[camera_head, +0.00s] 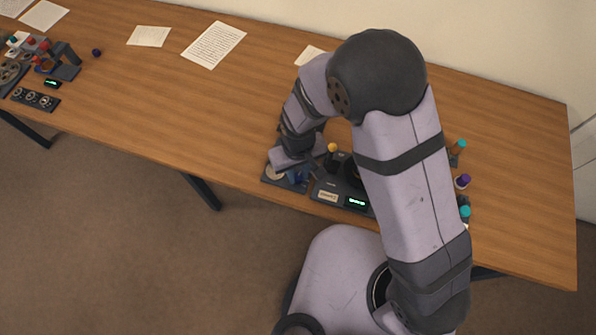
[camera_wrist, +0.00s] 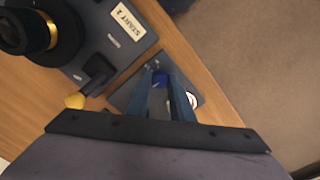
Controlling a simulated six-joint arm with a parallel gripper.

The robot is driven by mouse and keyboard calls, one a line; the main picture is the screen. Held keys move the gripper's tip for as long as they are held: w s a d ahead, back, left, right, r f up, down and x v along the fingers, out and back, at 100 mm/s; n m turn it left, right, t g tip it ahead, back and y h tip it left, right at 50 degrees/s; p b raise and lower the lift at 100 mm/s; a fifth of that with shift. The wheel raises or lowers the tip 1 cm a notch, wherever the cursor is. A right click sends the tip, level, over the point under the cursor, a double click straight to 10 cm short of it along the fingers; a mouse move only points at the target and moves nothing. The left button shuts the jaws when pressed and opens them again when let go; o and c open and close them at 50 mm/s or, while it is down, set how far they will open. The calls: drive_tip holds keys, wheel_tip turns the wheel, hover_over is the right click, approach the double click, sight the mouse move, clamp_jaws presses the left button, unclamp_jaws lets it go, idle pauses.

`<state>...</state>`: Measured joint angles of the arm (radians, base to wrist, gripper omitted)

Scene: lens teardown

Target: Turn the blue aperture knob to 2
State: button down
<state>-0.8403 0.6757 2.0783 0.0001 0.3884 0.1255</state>
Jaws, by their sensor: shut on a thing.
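The blue aperture knob (camera_wrist: 161,77) shows in the wrist view between the tips of my gripper (camera_wrist: 163,84), which is shut on it. The knob stands on a small dark panel (camera_wrist: 120,98). In the head view the knob (camera_head: 299,177) is a small blue patch below my gripper (camera_head: 303,174) on the dark panel (camera_head: 270,178) near the table's front edge. The scale marks around the knob are too small to read, so I cannot tell its setting.
Right of the panel is a dark unit with a label reading START 2 (camera_wrist: 126,21), a black lens barrel (camera_wrist: 27,32) and a yellow-tipped lever (camera_wrist: 76,101). Several teal and purple knobs lie beyond my arm. Papers (camera_head: 214,44) and a second station (camera_head: 36,98) are farther left.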

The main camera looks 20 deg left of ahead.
sight(298, 176)
drive_tip(key=shift+r+n, duration=0.1)
drive_tip(key=shift+n, duration=0.4)
drive_tip(key=c, duration=1.8)
unclamp_jaws()
drive_tip(key=shift+r, duration=0.1)
drive_tip(key=shift+r+b, duration=0.8)
drive_tip(key=shift+r, duration=2.75)
